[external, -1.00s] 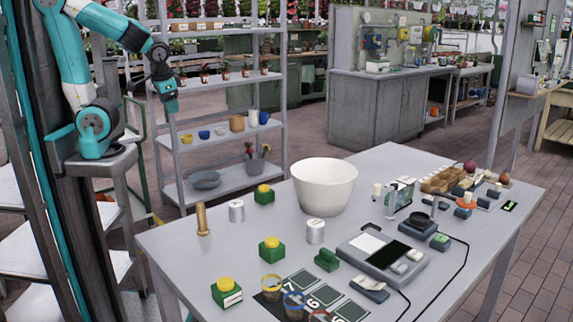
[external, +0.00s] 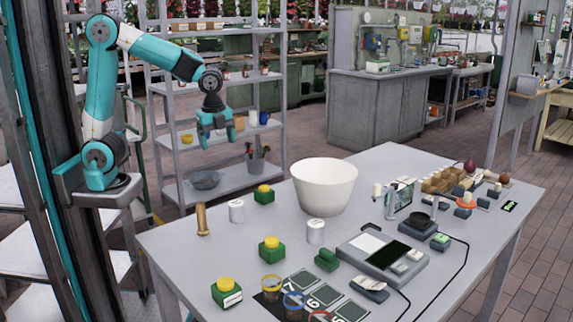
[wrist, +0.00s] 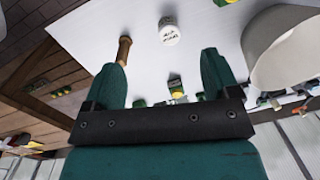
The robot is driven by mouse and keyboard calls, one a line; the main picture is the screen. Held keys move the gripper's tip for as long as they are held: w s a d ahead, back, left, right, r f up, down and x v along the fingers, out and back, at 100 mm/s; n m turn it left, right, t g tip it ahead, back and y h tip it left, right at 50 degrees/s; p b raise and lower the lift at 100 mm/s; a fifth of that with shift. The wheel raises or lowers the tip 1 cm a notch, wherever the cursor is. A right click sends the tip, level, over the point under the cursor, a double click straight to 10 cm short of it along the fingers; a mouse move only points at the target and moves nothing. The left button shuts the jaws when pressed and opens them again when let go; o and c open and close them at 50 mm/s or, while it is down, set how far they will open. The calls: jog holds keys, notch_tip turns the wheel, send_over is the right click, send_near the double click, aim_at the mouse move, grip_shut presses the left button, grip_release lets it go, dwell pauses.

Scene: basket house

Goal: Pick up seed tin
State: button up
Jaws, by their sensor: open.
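Two small white lidded tins stand upright on the grey table: one (external: 237,211) left of the big bowl, the other (external: 315,231) in front of it. I cannot tell from the external view which is the seed tin. The wrist view shows one white tin (wrist: 169,33) with dark lettering, too small to read, beyond my fingertips. My gripper (external: 217,140) is open and empty, pointing down, high above and behind the table's left end. In the wrist view its two green fingers (wrist: 163,64) are wide apart with nothing between them.
A tan wooden cylinder (external: 202,219) stands left of the left tin. A green box with a yellow top (external: 264,197) and a white bowl (external: 324,190) stand to the right. Shelving (external: 225,178) is behind my gripper. Bare tabletop lies around the left tin.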

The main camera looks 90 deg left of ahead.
jog(key=w+d+f+m+h+b, duration=0.1)
jog(key=w+d+f+m+b, duration=0.1)
jog(key=w+d+f+m, duration=0.25)
jog(key=m+b, duration=0.1)
jog(key=m, duration=0.1)
send_near(236, 203)
notch_tip(236, 203, down, 7)
jog(key=shift+s+a+f, duration=0.1)
jog(key=shift+a, duration=0.05)
jog(key=f, duration=0.5)
jog(key=shift+w+d+f+b, duration=0.1)
jog(key=shift+w+d+b, duration=0.15)
jog(key=shift+b, duration=0.1)
jog(key=c, duration=1)
